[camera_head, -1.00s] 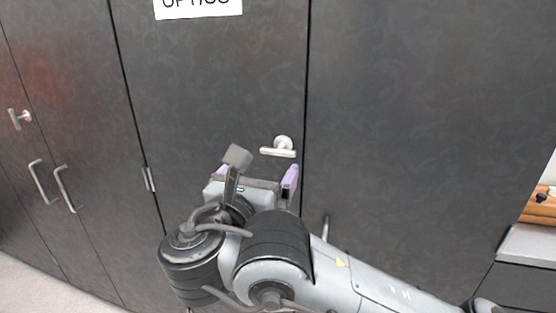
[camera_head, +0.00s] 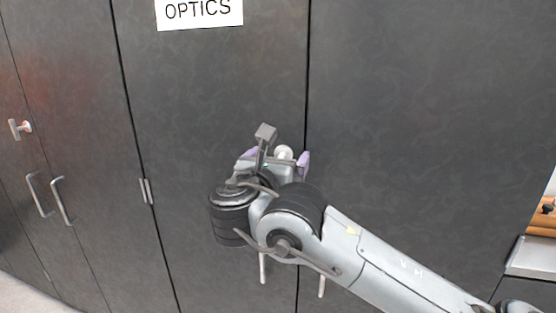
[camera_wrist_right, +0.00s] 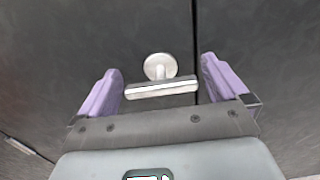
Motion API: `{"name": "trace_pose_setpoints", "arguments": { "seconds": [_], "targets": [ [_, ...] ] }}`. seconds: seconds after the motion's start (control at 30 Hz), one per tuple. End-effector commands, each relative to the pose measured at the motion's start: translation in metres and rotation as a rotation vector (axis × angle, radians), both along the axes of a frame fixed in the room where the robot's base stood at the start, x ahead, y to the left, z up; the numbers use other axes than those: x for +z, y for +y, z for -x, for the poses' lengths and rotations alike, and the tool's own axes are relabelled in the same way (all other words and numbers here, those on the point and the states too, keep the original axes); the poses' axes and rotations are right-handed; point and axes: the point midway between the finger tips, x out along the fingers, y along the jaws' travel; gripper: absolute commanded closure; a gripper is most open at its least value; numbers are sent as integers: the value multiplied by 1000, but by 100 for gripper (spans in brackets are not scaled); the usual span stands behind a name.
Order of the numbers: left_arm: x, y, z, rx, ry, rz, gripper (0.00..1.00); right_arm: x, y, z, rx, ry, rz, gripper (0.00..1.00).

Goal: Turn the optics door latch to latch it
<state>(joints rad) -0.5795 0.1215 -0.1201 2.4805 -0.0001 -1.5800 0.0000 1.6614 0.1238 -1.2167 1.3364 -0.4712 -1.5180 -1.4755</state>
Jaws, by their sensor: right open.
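The optics door (camera_head: 215,95) is dark grey and carries a white OPTICS sign (camera_head: 199,12). Its silver latch is mostly hidden behind my right gripper in the head view, where only its round base (camera_head: 283,152) shows. In the right wrist view the latch handle (camera_wrist_right: 162,89) lies roughly horizontal below its round base. My right gripper (camera_wrist_right: 162,90) is open, with one purple finger on each side of the handle and gaps at both ends. It is empty; I cannot tell whether it touches the latch. My left gripper is out of view.
A vertical door seam (camera_head: 305,110) runs just right of the latch. Two vertical pull handles hang below my gripper, one (camera_head: 263,268) on each side of the seam. Another latch (camera_head: 20,128) and two pulls are at left. A grey counter (camera_head: 530,257) stands at far right.

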Motion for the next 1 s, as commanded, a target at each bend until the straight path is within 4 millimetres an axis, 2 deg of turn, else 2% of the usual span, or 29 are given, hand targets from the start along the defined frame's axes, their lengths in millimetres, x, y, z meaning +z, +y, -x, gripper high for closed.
{"name": "trace_pose_setpoints", "arguments": {
  "seconds": [0.07, 0.1, 0.3, 0.4, 0.77, 1.0],
  "targets": [
    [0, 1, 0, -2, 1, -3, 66, 0, 0, 0, 0, 0, 0, 0],
    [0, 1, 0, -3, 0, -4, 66, 0, 0, 0, 0, 0, 0, 3],
    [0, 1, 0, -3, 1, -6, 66, 0, 0, 0, 0, 0, 0, 34],
    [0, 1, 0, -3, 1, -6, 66, 0, 0, 0, 0, 0, 0, 46],
    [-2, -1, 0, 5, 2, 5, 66, -1, 0, 0, 0, -19, -64, 46],
    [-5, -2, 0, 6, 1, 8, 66, -1, -1, 1, 0, -66, -219, 46]
  ]
}}
